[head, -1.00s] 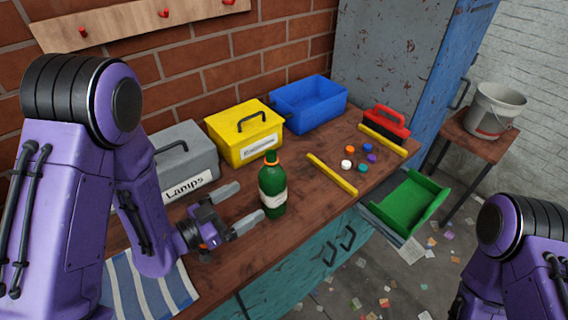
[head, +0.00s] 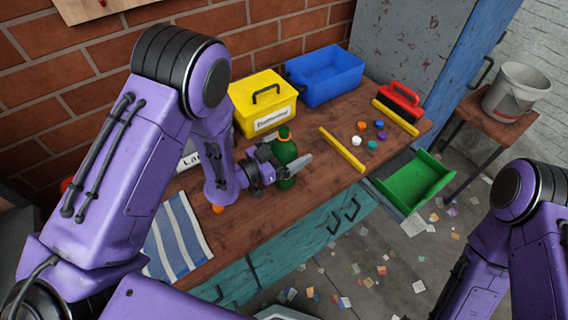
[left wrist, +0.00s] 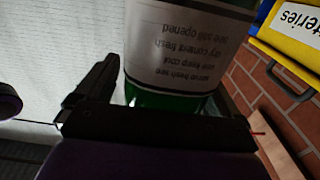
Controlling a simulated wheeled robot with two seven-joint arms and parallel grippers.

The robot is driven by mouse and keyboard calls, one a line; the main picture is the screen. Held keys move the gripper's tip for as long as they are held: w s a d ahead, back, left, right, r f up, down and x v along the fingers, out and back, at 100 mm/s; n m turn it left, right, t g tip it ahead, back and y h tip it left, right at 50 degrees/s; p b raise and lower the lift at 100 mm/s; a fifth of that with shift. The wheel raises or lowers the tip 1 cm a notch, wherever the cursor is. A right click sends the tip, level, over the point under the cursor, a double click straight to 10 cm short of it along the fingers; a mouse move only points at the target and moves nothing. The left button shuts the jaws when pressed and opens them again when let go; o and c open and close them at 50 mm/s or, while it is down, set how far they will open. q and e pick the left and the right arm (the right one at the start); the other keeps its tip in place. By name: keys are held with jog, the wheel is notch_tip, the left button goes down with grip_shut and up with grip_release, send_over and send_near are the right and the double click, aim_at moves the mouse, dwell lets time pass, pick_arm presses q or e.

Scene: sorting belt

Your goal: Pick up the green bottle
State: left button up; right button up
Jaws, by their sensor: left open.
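The green bottle (head: 285,151) stands upright on the wooden workbench (head: 300,205), with an orange ring at its neck. My left gripper (head: 291,166) is at the bottle, with its fingers open on either side of the body. In the left wrist view the bottle's white label (left wrist: 185,45) fills the middle, between the open fingers. One dark finger (left wrist: 98,82) shows left of it; the other is mostly hidden behind the bottle. I cannot tell whether either finger touches the glass. My right gripper is out of view; only my right arm shows at the lower right.
A yellow box (head: 262,105) and a blue bin (head: 325,76) stand behind the bottle. A yellow bar (head: 342,149), several coloured caps and a red-handled brush (head: 401,98) lie to the right. A striped cloth (head: 178,236) lies at the front left. A green tray (head: 414,182) sits beyond the bench edge.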

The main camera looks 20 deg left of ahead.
pick_arm(q)
jog(key=shift+w+f, duration=0.1)
jog(key=c, duration=1.6)
jog(key=shift+c, duration=0.2)
